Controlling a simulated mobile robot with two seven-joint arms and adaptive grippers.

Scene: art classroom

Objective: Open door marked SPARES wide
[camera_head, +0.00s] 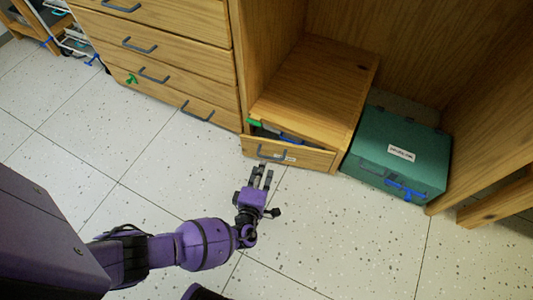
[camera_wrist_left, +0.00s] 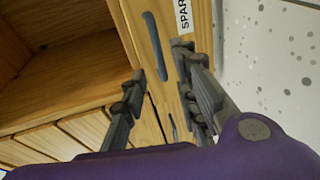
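A low wooden cupboard (camera_head: 315,82) stands between the drawers and a green box. Its front door (camera_head: 305,157) is partly open, with a wider gap at the left than at the right. The door carries a grey bar handle (camera_head: 272,155) and a white label, which in the left wrist view reads "SPAR…" (camera_wrist_left: 183,15). My left gripper (camera_head: 264,168) is just in front of the door near the handle. In the left wrist view its fingers (camera_wrist_left: 170,85) are apart, with the wooden door between or behind them. I cannot tell whether they touch it. My right gripper is not in view.
Green and blue items show in the gap behind the door. A green box (camera_head: 425,140) with a blue latch stands close at the right. A wooden drawer unit (camera_head: 165,60) with grey handles stands at the left. The speckled floor (camera_head: 340,240) in front is clear.

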